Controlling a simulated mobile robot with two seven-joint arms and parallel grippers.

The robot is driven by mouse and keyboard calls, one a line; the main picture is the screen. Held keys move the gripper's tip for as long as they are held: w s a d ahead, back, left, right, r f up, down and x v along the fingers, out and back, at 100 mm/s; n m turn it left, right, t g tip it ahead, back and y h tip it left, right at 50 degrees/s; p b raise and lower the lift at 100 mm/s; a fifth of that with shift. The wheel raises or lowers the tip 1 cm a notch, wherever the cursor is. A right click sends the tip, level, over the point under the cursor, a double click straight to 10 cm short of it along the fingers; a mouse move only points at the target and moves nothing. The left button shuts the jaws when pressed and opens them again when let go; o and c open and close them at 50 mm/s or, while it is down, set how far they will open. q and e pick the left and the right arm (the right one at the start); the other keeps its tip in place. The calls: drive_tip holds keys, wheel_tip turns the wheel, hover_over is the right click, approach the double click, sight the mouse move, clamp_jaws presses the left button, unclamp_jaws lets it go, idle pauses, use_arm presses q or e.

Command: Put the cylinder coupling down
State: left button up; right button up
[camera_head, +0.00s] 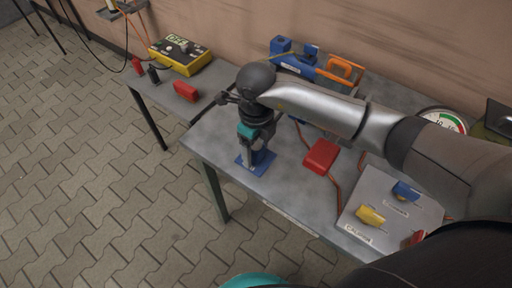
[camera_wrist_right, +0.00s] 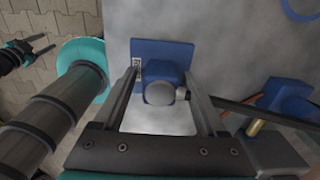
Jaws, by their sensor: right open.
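The cylinder coupling (camera_wrist_right: 163,82) is a blue block with a round silver end and a small stub at its side. It sits over a blue base plate (camera_wrist_right: 150,47) on the grey table; the plate also shows in the head view (camera_head: 243,162). My right gripper (camera_head: 256,158) points down over it near the table's left end. In the right wrist view its fingers (camera_wrist_right: 161,100) stand apart on either side of the coupling, with gaps visible. In that view two prongs at the far left look like my left gripper (camera_wrist_right: 40,46); their opening is unclear.
A red box (camera_head: 320,156) lies right of the plate. A grey panel (camera_head: 375,195) at the right carries yellow and blue parts. Behind stand a blue fixture (camera_head: 290,55) and a round gauge (camera_head: 443,120). A yellow device (camera_head: 180,55) sits on the far-left table.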

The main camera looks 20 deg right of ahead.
sight(256, 146)
use_arm(q)
drive_tip(key=shift+s, duration=0.15)
use_arm(e)
drive_tip(key=shift+r+p, duration=0.45)
drive_tip(key=shift+r, duration=0.1)
use_arm(q)
drive_tip(key=shift+g, duration=0.3)
drive_tip(key=s+d+r+p, duration=0.1)
drive_tip(key=s+r+p, duration=0.1)
drive_tip(key=r, duration=0.1)
drive_tip(key=shift+s+d, duration=0.3)
drive_tip(key=shift+d, duration=0.1)
use_arm(e)
wheel_tip(256, 146, up, 12)
use_arm(q)
drive_tip(key=shift+w+a, duration=0.1)
